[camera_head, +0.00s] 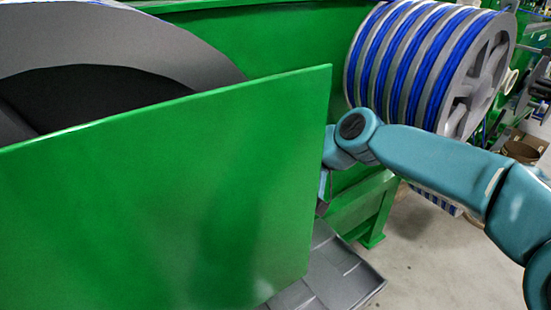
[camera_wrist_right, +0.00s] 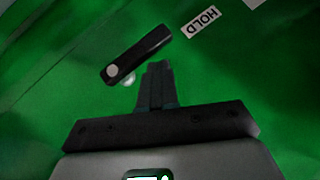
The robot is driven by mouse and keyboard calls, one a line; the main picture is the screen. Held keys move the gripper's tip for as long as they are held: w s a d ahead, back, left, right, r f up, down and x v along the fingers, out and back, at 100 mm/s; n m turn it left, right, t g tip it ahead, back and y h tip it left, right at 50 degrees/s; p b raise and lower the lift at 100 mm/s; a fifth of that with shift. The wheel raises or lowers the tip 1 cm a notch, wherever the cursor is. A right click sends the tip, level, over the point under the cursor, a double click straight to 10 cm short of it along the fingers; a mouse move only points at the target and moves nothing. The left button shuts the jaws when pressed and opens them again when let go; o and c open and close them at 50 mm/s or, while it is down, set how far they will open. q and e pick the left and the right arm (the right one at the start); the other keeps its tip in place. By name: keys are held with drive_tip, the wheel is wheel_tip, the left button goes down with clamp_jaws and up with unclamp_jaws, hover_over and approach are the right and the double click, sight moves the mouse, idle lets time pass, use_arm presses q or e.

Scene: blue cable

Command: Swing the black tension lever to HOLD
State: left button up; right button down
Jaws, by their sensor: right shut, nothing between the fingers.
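The black tension lever (camera_wrist_right: 137,54) shows in the right wrist view, a short dark bar on a green panel. A pale round pivot or knob sits at its lower left end, and its upper right end points toward the white HOLD label (camera_wrist_right: 202,23). The lever's tip is a little short of the label. My right gripper (camera_wrist_right: 157,68) is shut and empty, its fingertips just below the lever; I cannot tell if they touch it. In the head view my right arm reaches behind a green panel that hides the gripper and lever. My left gripper is not in view.
A large green panel (camera_head: 180,190) fills the left and middle of the head view. A reel wound with blue cable (camera_head: 425,65) stands at the upper right, close behind my right arm. A grey tray-like plate (camera_head: 335,275) lies below. Open floor (camera_head: 430,265) shows at lower right.

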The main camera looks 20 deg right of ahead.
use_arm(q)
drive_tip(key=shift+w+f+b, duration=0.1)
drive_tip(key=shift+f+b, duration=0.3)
use_arm(e)
drive_tip(key=shift+s+a+f, duration=0.15)
drive_tip(key=shift+a+f, duration=0.3)
drive_tip(key=shift+f, duration=0.1)
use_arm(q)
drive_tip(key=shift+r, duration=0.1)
use_arm(e)
drive_tip(key=shift+r, duration=0.1)
